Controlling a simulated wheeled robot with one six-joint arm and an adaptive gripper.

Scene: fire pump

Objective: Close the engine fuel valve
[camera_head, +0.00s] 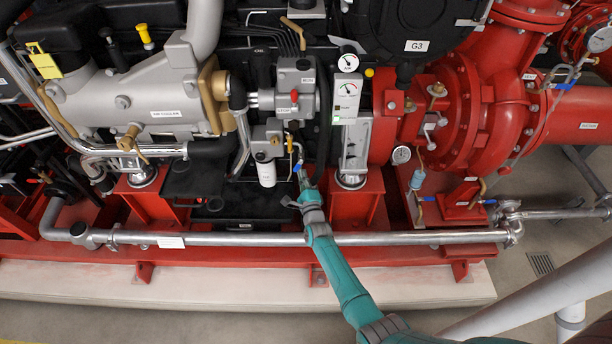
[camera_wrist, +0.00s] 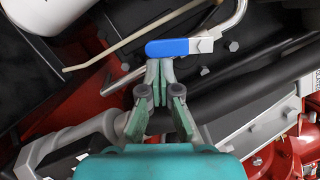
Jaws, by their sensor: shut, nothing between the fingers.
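A small valve with a blue lever handle (camera_wrist: 180,47) sits on a bent metal pipe in the wrist view; I see no readable label on it. The handle lies nearly level across the picture, its metal hub at the right end. My gripper (camera_wrist: 160,68) is shut and empty, its fingertips at the lower edge of the handle's left part. I cannot tell whether they touch it. In the head view my gripper (camera_head: 302,181) reaches up to the small blue handle (camera_head: 297,167), right of the white filter and in front of the engine; the fingertips are small there.
A white filter (camera_head: 267,173) hangs left of my gripper, and a red support (camera_head: 352,205) stands to the right. A long silver pipe (camera_head: 240,239) runs below my arm. Another blue handle (camera_head: 489,202) is far right. Dark hoses (camera_wrist: 235,90) crowd the wrist view.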

